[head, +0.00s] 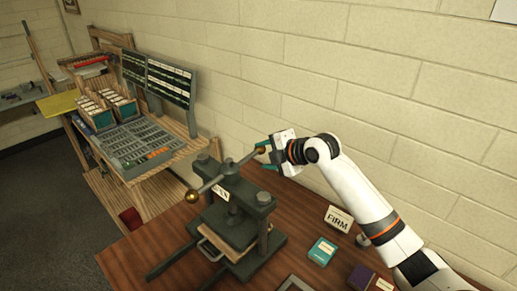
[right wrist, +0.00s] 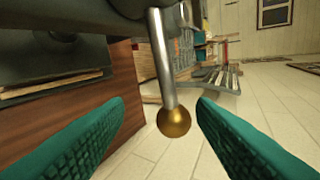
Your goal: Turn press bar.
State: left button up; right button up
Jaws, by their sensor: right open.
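The press (head: 236,217) is a dark green frame standing on the brown table. Its press bar (head: 222,178) is a metal rod across the top, with a brass knob at each end. The near-left knob (head: 192,196) is free. My right gripper (head: 265,155), with teal fingers, is open at the far-right end of the bar. In the right wrist view, a brass knob (right wrist: 174,122) and the rod (right wrist: 162,58) appear between the two open fingers (right wrist: 160,105), with gaps on both sides. I cannot tell how deep the knob lies between them. My left gripper is out of view.
On the table (head: 180,229), a FIRM sign (head: 339,219), a teal box (head: 322,251) and a dark purple item (head: 361,277) stand right of the press. The brick wall (head: 370,80) rises behind. A wooden desk with a grey console (head: 142,145) stands at the left.

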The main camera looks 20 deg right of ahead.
aim_at(263, 150)
jog(key=s+d+r+m+t, duration=0.1)
jog(key=s+d+m+t, duration=0.25)
jog(key=s, duration=0.25)
jog(key=shift+t, duration=0.45)
jog(key=p+x, duration=0.3)
jog(key=x, duration=0.7)
jog(key=shift+w+f, duration=0.1)
jog(key=shift+w, duration=0.3)
jog(key=shift+w+a+f+p, duration=0.2)
jog(key=shift+w+p, duration=0.1)
jog(key=shift+w, duration=0.3)
jog(key=shift+c, duration=0.2)
grip_shut()
jog(key=shift+n, duration=0.25)
